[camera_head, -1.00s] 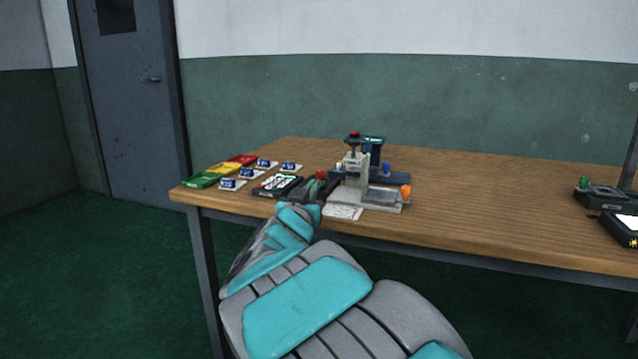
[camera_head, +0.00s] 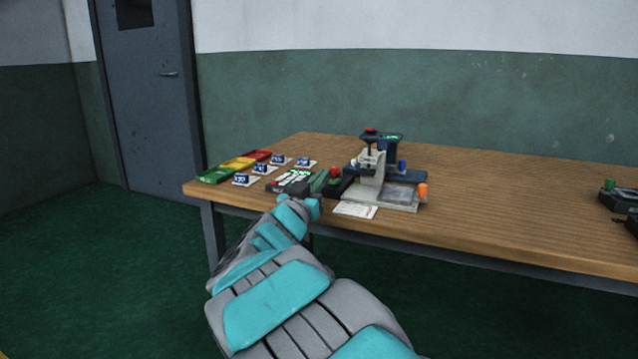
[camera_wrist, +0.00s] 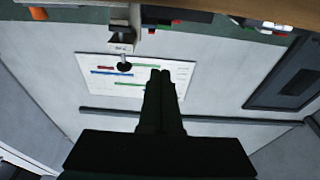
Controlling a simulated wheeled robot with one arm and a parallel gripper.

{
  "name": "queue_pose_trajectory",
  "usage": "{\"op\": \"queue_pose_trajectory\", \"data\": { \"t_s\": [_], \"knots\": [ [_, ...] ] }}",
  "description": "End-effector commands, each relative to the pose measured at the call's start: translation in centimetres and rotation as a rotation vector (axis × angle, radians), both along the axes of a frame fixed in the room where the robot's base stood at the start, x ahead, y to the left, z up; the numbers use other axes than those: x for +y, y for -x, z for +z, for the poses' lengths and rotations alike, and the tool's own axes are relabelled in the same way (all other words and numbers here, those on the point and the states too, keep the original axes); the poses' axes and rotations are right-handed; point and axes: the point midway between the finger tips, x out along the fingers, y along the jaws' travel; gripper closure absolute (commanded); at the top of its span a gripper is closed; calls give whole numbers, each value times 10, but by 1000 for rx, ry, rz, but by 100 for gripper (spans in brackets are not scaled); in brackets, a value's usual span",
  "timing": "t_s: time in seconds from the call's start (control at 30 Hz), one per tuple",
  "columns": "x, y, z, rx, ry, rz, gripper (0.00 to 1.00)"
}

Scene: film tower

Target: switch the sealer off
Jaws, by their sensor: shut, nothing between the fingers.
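A cluster of small machines stands at the front left of the table, and I cannot tell for sure which is the sealer. A blue machine with a red knob and a lit green display (camera_head: 388,138) stands behind a grey press (camera_head: 390,197) with an orange knob. A dark unit with a red button (camera_head: 334,172) is left of the press. My gripper (camera_wrist: 160,75) is shut and empty in the wrist view. In the head view my arm reaches to the table's front edge by the dark unit; my fingertips are hard to make out there.
Green, yellow and red trays (camera_head: 237,164) and several small blue-labelled cards lie at the left of the table (camera_head: 500,200). A white card (camera_head: 355,210) lies before the press. More dark devices (camera_head: 620,199) stand at the right. The table's middle is clear.

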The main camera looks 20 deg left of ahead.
Motion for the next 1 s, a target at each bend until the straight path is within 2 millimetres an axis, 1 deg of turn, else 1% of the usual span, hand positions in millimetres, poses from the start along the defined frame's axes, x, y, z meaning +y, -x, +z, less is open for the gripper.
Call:
{"op": "queue_pose_trajectory", "data": {
  "t_s": [0.03, 0.2, 0.47, 0.5, 0.7, 0.83, 1.0],
  "knots": [
    [-1, -11, 2, 0, -3, -4, 100],
    [-1, -40, 7, 2, -2, -1, 100],
    [-1, -72, 15, 0, -3, -1, 100],
    [0, -69, 8, 0, 0, 0, 100],
    [1, -65, -13, 0, -1, 2, 100],
    [1, -64, -21, 0, -1, 2, 100],
    [0, -63, -25, 1, -3, 2, 100]
  ]
}}
